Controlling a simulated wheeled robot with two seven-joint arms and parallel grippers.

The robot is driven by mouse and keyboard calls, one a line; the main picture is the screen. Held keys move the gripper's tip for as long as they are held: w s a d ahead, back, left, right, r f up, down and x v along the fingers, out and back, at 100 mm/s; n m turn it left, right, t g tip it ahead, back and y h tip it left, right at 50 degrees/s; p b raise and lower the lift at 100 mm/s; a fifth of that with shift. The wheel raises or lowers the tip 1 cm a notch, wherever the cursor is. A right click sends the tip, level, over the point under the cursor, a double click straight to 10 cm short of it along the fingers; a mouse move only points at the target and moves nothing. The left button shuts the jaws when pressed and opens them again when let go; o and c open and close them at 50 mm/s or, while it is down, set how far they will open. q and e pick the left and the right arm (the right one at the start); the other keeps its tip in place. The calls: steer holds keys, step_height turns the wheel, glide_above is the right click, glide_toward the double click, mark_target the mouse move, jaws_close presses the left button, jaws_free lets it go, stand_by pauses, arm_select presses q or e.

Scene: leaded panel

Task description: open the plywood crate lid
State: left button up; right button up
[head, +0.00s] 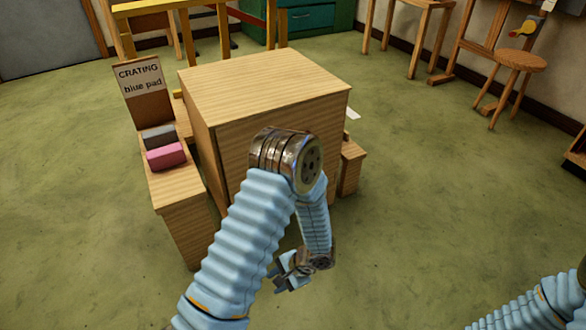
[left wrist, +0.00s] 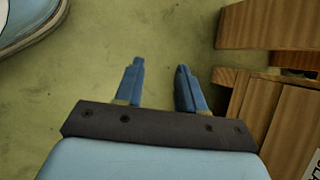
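The plywood crate (head: 225,145) is a large wooden box in the middle of the head view. Its top (head: 262,85) lies flat, with no gap showing along its edges. My left arm hides part of the front face. My left gripper (head: 293,270) hangs low in front of the crate, apart from it. In the left wrist view, its two blue fingers (left wrist: 161,85) are spread with only floor between them. Wooden parts (left wrist: 285,100) show to the right of the fingers. My right arm enters at the lower right of the head view, but its gripper is out of frame.
A low wooden stand (head: 183,205) on the crate's left holds a grey pad (head: 160,136), a pink pad (head: 166,156) and a "CRATING blue pad" sign (head: 140,80). Another stand (head: 350,170) is on the right. A stool (head: 521,61) stands far right.

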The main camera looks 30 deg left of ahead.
arm_select(q)
steer(key=w+a+r+m+t+y+b, duration=0.15)
steer(key=w+r+t+y, duration=0.25)
steer(key=w, duration=0.4)
steer(key=w+a+r+t+y+b, duration=0.1)
steer(key=w+a+r+t+y, duration=0.15)
steer(key=w+r, duration=0.4)
steer(key=w+d+r+t+y+b, duration=0.1)
steer(key=w+d+r+t+y, duration=0.35)
steer(key=w+r+t, duration=0.45)
steer(key=shift+n+g+h, duration=0.25)
steer(key=shift+g+h, duration=0.15)
steer(key=shift+g, duration=0.25)
steer(key=x, duration=0.9)
steer(key=r+x, duration=0.1)
steer(key=x, duration=0.3)
steer(key=shift+w+r, duration=0.1)
steer(key=shift+w, duration=0.1)
arm_select(e)
step_height(320, 180, down, 5)
steer(key=shift+d+f, duration=0.15)
arm_select(q)
steer(key=shift+c, duration=0.2)
jaws_close()
